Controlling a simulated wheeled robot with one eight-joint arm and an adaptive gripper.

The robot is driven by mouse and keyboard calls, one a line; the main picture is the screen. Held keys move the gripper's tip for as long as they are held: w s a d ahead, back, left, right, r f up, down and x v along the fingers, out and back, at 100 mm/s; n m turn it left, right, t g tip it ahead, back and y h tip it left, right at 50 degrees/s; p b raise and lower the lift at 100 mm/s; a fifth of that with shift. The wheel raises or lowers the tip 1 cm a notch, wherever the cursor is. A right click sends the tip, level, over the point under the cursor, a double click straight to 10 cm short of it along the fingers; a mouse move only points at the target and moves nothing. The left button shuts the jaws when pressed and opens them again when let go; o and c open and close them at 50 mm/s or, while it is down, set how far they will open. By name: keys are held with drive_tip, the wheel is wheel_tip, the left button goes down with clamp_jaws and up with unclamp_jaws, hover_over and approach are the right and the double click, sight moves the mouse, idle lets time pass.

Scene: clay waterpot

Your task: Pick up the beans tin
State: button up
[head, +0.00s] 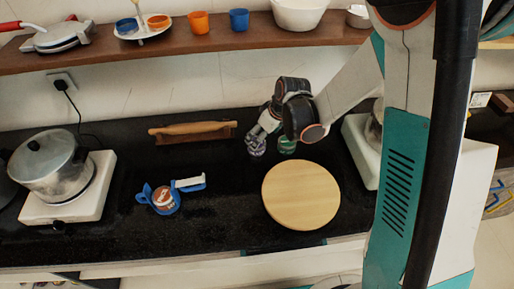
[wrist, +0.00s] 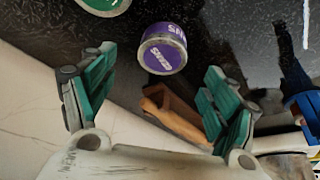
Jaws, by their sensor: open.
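The beans tin is a purple tin (wrist: 162,50) with a pale rim. Its white lettering is upside down in the wrist view and seems to read beans. In the head view the purple tin (head: 256,148) stands on the black worktop behind the round board, partly hidden by my gripper (head: 268,130). In the wrist view my gripper (wrist: 158,85) is open and empty, with its green-padded fingers spread left and right. The tin shows beyond the fingers, between their lines; I see no contact.
A green tin (head: 287,145) stands close right of the purple one. A round wooden board (head: 301,195) lies in front. A rolling pin (head: 193,129) in its holder lies to the left. A blue-handled item (head: 164,200) sits front left. A wooden shelf (head: 180,51) runs above.

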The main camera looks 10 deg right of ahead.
drive_tip(key=shift+b+x, duration=1.35)
drive_tip(key=shift+x, duration=2.2)
drive_tip(key=shift+s+r, duration=0.1)
drive_tip(key=shift+s, duration=0.05)
drive_tip(key=c, duration=1.3)
